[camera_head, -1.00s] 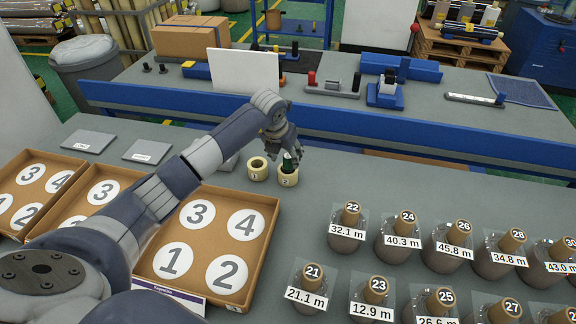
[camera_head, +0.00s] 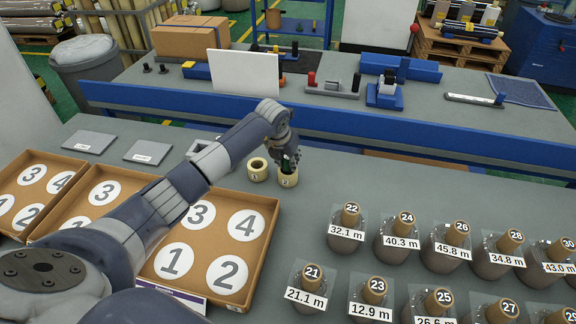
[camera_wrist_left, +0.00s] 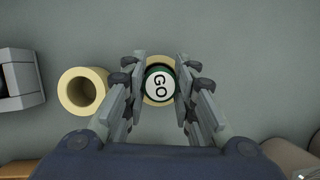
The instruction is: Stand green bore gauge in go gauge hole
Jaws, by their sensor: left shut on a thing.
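The green bore gauge (camera_head: 288,161) has a white top marked GO, seen from above in the left wrist view (camera_wrist_left: 160,83). My left gripper (camera_wrist_left: 160,90) is shut on it, with one finger on each side. The gauge is at the cream ring marked 2 (camera_head: 288,179), within the ring's outline seen from above; how deep it sits in the bore is hidden. A grey block with a dark opening (camera_head: 203,147) is partly behind my left arm and shows at the left edge of the wrist view (camera_wrist_left: 18,82). My right gripper is not in view.
A cream ring marked 1 (camera_head: 258,169) stands just left of ring 2, its bore empty. Numbered cardboard trays (camera_head: 262,262) lie at front left. Several wrapped rolls (camera_head: 346,237) with length labels fill the right. A blue rail (camera_head: 330,125) runs behind.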

